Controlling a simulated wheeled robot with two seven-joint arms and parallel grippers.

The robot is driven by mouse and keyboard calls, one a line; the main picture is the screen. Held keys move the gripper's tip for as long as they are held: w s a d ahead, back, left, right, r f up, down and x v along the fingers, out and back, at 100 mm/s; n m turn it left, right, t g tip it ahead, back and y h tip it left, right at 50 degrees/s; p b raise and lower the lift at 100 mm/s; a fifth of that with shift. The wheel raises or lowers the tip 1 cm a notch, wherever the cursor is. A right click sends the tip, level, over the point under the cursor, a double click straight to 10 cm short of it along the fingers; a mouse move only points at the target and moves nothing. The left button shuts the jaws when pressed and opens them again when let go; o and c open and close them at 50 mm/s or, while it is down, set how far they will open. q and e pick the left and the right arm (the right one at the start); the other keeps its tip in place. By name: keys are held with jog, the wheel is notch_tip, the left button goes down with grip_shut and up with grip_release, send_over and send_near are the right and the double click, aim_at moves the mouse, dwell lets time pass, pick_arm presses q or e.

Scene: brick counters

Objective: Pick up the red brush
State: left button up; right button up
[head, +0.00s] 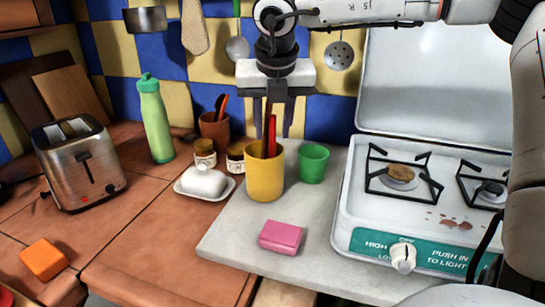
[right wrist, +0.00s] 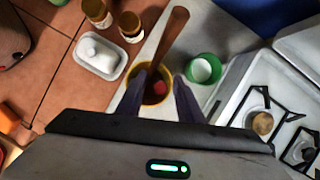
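The red brush (head: 272,136) stands in a yellow cup (head: 265,178), its upper end above the rim. A brown wooden handle stands in the cup beside it. My right gripper (head: 278,128) points down above the cup, open, with its fingertips near the upper end of the brush. In the right wrist view, the yellow cup (right wrist: 147,98) lies between the open fingers, with a red spot inside and the brown handle (right wrist: 171,35) reaching up. I cannot tell whether a finger touches the brush. My left gripper is not in view.
A green cup (head: 313,164) stands just right of the yellow cup. A white butter dish (head: 204,184) and small jars (head: 205,153) are to the left. A pink block (head: 280,237) lies in front on the grey counter. A stove (head: 415,215) stands at the right.

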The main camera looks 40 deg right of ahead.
grip_shut()
